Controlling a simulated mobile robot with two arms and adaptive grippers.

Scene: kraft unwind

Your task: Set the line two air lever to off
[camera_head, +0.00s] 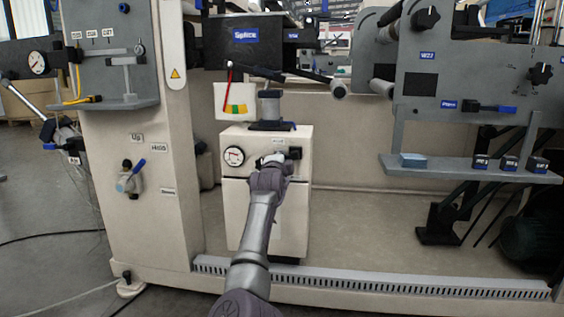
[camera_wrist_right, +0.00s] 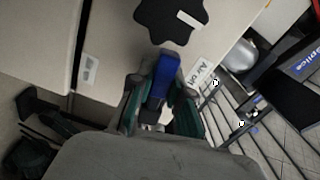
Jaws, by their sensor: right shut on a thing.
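My right gripper (camera_head: 274,164) reaches the front of a cream cabinet (camera_head: 235,200) below the Splice panel. In the right wrist view, its two green-lined fingers (camera_wrist_right: 160,100) are shut on a blue lever (camera_wrist_right: 158,75), one on each side. The lever's base is hidden by the gripper. A white label (camera_wrist_right: 198,74) beside it seems to read "Air on". In the head view the gripper covers the lever. My left gripper is not in view.
Another blue-handled valve (camera_head: 130,178) is on the left column. A shelf with small blue boxes (camera_head: 509,164) juts out at right.

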